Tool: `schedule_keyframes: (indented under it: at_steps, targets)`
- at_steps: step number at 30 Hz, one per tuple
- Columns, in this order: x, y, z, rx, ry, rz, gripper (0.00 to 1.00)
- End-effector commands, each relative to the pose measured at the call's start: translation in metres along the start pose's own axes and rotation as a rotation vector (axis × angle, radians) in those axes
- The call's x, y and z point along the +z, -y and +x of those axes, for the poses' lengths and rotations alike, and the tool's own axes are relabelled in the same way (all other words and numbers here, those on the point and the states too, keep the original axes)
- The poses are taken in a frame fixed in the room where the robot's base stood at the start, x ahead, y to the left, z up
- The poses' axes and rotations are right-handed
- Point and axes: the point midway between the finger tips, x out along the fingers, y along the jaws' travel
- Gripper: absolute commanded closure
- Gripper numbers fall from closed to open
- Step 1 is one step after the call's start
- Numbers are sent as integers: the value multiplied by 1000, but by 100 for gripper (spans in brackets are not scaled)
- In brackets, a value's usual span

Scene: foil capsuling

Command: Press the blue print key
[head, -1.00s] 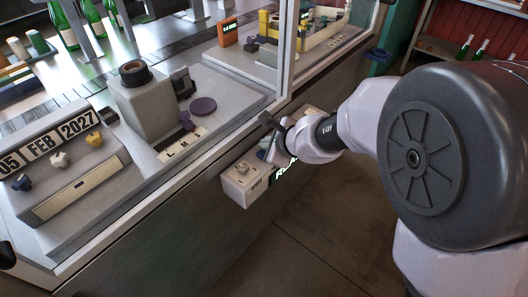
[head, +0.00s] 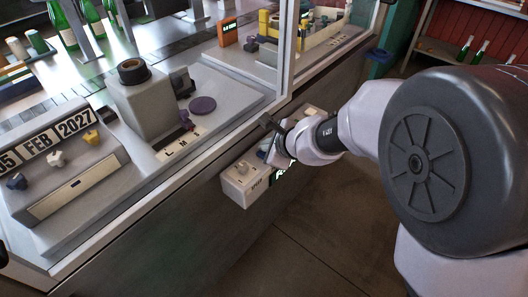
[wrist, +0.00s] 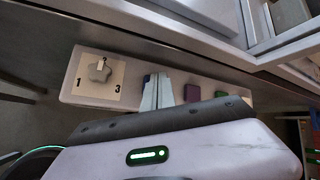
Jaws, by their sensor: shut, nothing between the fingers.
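The blue key (wrist: 147,78) shows as a small dark blue patch on the light control box in the wrist view, just left of my fingers. My gripper (wrist: 158,88) is shut and empty. Its pale fingertips stand over the box, right beside the blue key and partly in front of it. I cannot tell whether they touch it. In the head view my gripper (head: 270,142) is at the control box (head: 240,190) on the counter's front.
On the same box are a star-shaped dial (wrist: 100,69) marked with numbers, a purple key (wrist: 192,93) and a green key (wrist: 220,94). The counter edge runs just above the box. A date board (head: 50,145) stands on the counter at left. The floor below is clear.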

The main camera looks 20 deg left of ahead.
Motion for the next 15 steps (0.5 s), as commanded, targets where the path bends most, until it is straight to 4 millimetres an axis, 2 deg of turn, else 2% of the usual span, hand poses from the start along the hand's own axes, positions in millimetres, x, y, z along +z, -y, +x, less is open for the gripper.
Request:
schedule_keyframes:
  at_steps: [15]
  targets:
    - [-3, -3, 4, 0, 0, 0, 100]
